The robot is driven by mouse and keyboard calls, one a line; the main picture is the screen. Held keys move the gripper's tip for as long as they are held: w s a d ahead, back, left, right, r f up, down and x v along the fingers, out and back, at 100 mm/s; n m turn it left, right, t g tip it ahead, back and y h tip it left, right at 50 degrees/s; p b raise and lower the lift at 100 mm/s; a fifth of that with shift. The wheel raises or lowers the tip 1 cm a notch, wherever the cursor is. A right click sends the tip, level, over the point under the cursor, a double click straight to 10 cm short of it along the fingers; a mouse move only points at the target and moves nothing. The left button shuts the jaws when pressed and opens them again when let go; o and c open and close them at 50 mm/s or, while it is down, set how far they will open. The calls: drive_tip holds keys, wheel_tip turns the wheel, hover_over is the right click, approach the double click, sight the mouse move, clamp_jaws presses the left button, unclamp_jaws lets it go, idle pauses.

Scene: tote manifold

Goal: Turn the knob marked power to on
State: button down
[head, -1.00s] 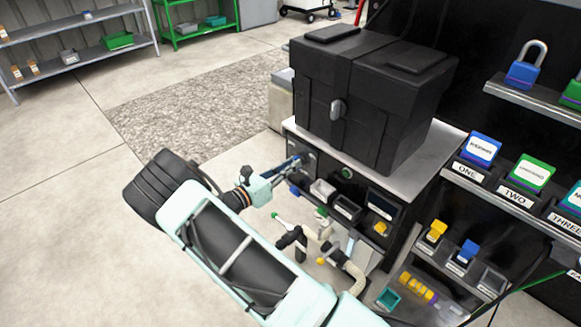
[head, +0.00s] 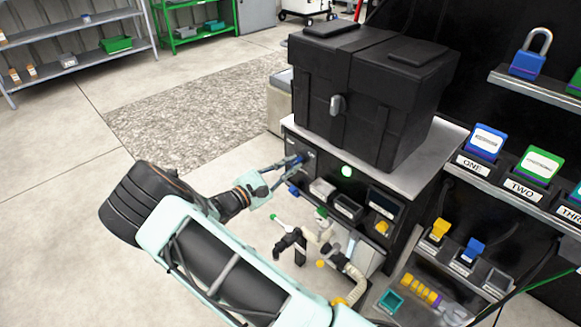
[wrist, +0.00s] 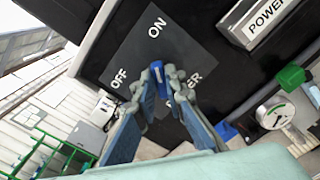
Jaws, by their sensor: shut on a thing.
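The power knob (wrist: 157,72) is small and blue, on a dark plate (wrist: 165,45) marked ON, OFF and a partly hidden word ending in ER. My gripper (wrist: 160,78) is shut on the knob, one finger on each side. The knob's tip shows between the fingertips and lies toward the ON side. In the head view my gripper (head: 293,163) reaches the left part of the cabinet front, where the knob is mostly hidden. A white label reading POWER (wrist: 268,18) is beside the plate.
A large black case (head: 370,95) stands on the cabinet top (head: 440,145). Hoses and valve handles (head: 295,240) stick out below my gripper. Shelves with numbered blocks (head: 487,140) are at the right. The floor at the left is open.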

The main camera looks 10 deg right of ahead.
drive_tip(key=shift+m, duration=0.9)
drive_tip(key=c, duration=2)
unclamp_jaws()
drive_tip(key=v, duration=1.2)
